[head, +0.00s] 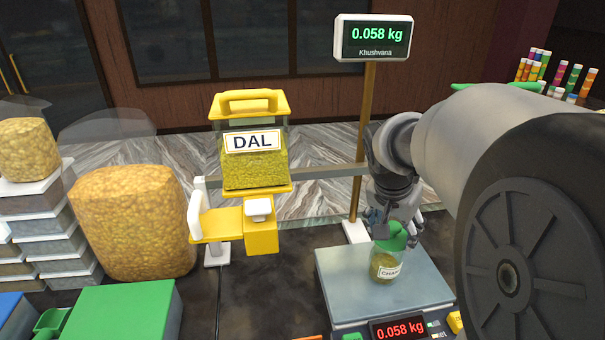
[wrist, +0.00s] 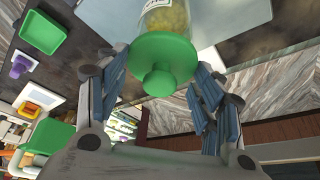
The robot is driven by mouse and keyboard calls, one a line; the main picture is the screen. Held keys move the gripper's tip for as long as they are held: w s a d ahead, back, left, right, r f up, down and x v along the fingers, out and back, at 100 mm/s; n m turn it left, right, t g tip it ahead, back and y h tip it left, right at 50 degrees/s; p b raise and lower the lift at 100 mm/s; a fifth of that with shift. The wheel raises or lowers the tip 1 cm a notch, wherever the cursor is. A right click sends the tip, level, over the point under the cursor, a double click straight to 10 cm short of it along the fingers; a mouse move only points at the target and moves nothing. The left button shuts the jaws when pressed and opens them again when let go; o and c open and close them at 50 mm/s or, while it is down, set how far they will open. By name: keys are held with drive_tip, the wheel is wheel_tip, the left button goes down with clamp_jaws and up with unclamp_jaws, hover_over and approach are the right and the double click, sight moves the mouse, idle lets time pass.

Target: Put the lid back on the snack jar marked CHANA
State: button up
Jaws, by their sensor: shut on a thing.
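The small clear snack jar (head: 384,267) with a white label, of which "CHAN" can be read, stands on the scale's plate and holds yellow snack. The green knobbed lid (head: 391,239) is at the jar's mouth; whether it rests on the rim or is slightly above it I cannot tell. My gripper (head: 395,222) is above the jar, shut on the lid. In the wrist view the lid (wrist: 163,58) is between my two fingers (wrist: 158,72), its knob facing me, with the jar (wrist: 166,18) directly beyond it and partly hidden.
The scale (head: 340,275) reads 0.058 kg on its base and on its pole display (head: 374,37). A yellow dispenser marked DAL (head: 253,160) stands to the left. Bags of snack (head: 135,222) and a green box (head: 130,312) are further left. Dark counter lies between.

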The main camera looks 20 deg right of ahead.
idle(0.4)
drive_tip(key=o, duration=1)
drive_tip(key=shift+o, duration=0.2)
drive_tip(key=o, duration=0.3)
drive_tip(key=shift+r, duration=0.1)
drive_tip(key=shift+r+p, duration=2.4)
drive_tip(key=shift+r, duration=1)
drive_tip(key=shift+c, duration=0.5)
